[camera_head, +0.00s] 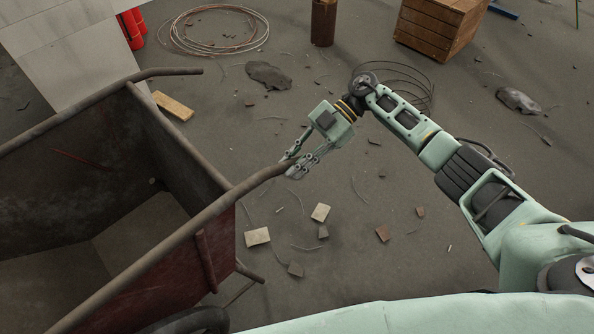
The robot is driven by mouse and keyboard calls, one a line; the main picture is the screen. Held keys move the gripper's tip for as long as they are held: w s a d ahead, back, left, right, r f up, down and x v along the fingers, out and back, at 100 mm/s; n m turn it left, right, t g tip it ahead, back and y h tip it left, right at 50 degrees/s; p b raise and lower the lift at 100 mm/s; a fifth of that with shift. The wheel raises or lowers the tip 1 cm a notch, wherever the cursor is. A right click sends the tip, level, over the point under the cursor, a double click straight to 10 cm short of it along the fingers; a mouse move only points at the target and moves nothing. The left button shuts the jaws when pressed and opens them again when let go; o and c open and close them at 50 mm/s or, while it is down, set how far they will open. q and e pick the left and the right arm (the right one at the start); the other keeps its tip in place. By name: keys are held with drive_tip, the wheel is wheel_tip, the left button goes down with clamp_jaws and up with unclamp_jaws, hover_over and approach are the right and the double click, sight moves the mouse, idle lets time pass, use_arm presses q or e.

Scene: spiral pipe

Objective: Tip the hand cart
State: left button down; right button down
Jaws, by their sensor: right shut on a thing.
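The hand cart (205,215) is a rusty, dark red metal tub at the left, with part of it cut off by the picture's left edge. Two bar handles stick out from its rim, a far one (170,72) and a near one (255,182). My right gripper (292,168) is shut on the end of the near handle. A thin reddish rod (85,158) shows against the cart's inner wall. A dark wheel (195,321) shows under the cart at the bottom edge. My left gripper is out of view.
Several broken tile pieces (257,236) and wire scraps lie on the grey floor right of the cart. A wooden crate (437,27), a rusty pipe (323,22), a wire coil (215,30) and red cylinders (131,30) stand or lie farther back. A pale block (75,45) stands behind the cart.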

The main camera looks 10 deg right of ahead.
drive_tip(key=shift+w+d+f+b, duration=0.25)
drive_tip(key=shift+f+b, duration=0.2)
drive_tip(key=shift+b, duration=0.4)
drive_tip(key=shift+d+f, duration=0.25)
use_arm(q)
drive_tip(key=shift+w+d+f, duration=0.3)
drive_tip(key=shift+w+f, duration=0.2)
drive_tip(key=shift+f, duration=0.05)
use_arm(e)
drive_tip(key=shift+f, duration=0.2)
drive_tip(key=shift+s, duration=0.1)
drive_tip(key=c, duration=2)
unclamp_jaws()
drive_tip(key=shift+f, duration=0.1)
drive_tip(key=o, duration=0.4)
drive_tip(key=shift+w, duration=0.2)
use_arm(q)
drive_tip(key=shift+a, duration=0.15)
use_arm(e)
drive_tip(key=shift+o, duration=0.2)
drive_tip(key=shift+s+a+r, duration=0.1)
drive_tip(key=shift+r, duration=0.1)
